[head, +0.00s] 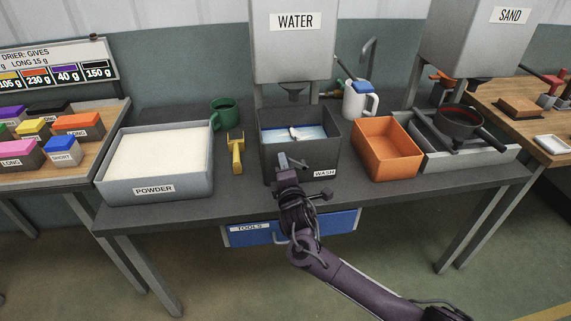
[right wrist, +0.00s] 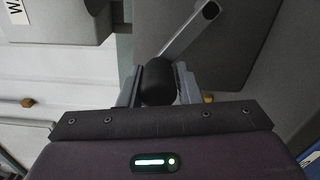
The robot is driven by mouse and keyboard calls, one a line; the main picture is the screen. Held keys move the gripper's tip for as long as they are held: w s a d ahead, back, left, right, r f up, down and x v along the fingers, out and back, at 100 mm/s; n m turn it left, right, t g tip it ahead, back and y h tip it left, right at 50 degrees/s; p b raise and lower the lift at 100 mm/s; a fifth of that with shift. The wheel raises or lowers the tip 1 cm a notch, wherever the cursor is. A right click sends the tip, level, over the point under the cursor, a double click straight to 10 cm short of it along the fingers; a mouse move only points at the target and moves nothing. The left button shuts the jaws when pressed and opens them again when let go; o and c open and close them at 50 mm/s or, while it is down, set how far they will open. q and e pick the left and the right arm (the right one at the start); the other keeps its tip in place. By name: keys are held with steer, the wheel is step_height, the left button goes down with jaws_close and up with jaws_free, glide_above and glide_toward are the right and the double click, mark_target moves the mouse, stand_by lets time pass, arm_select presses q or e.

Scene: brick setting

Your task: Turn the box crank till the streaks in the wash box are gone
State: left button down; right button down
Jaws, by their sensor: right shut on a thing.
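The dark grey wash box (head: 330,155), labelled WASH, stands on the table under the water tank. Blue and white liquid with pale streaks (head: 308,133) shows inside it, with a small dark and white shape in it. My right gripper (head: 288,178) is at the front of the box. In the right wrist view my right gripper (right wrist: 158,85) is shut on the black knob of the box crank (right wrist: 157,72), a finger on each side. The grey crank arm (right wrist: 189,32) slants up and right from the knob. In the head view my gripper mostly hides the crank. My left gripper is out of view.
A powder tray (head: 153,190) and yellow tool (head: 236,155) are left of the box. An orange bin (head: 386,150) stands close on its right. The water tank (head: 293,50) hangs above. A blue tools drawer (head: 340,222) is below the table edge.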

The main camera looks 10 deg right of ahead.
steer(key=shift+w+d+r, duration=0.15)
steer(key=shift+d+r, duration=0.05)
steer(key=shift+d, duration=0.15)
steer(key=c, duration=1.1)
jaws_free()
steer(key=shift+d, duration=0.1)
steer(key=shift+f, duration=0.1)
steer(key=shift+s+a, duration=0.2)
steer(key=shift+s, duration=0.05)
steer(key=shift+s+f, duration=0.1)
steer(key=shift+s, duration=0.3)
steer(key=s, duration=0.6)
steer(key=shift+s+d+b, duration=0.3)
steer(key=shift+s, duration=0.05)
